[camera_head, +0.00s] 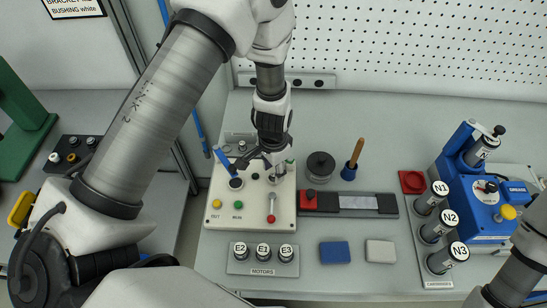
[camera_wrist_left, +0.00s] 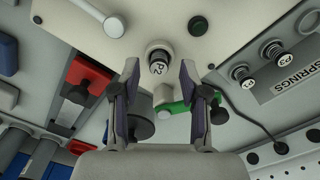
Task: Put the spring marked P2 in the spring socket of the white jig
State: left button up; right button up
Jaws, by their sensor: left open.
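The spring marked P2 (camera_wrist_left: 157,62) stands in a dark round seat on the white jig (camera_wrist_left: 240,18), with its labelled end facing the wrist camera. The jig (camera_head: 225,222) also shows in the head view, with coloured buttons and a red-knobbed lever. My left gripper (camera_head: 272,168) is over the far part of the jig. In the wrist view its open fingers (camera_wrist_left: 158,88) lie on either side of P2, with a gap at each side. In the head view the gripper hides P2. My right gripper is out of view; only part of that arm shows.
The springs rack (camera_wrist_left: 295,85) holds P3 and another spring beside the jig. A green part (camera_wrist_left: 178,107) lies beyond P2. A dark round pot (camera_head: 320,166) and a wooden-handled tool (camera_head: 353,160) stand right of the jig. The motors tray (camera_head: 263,268) is in front.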

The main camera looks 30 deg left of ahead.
aim_at(273, 174)
pick_arm(q)
notch_tip(273, 174, up, 11)
jog(key=b, duration=0.2)
jog(key=shift+f, duration=0.1)
jog(key=shift+o, duration=0.3)
dwell(0.5)
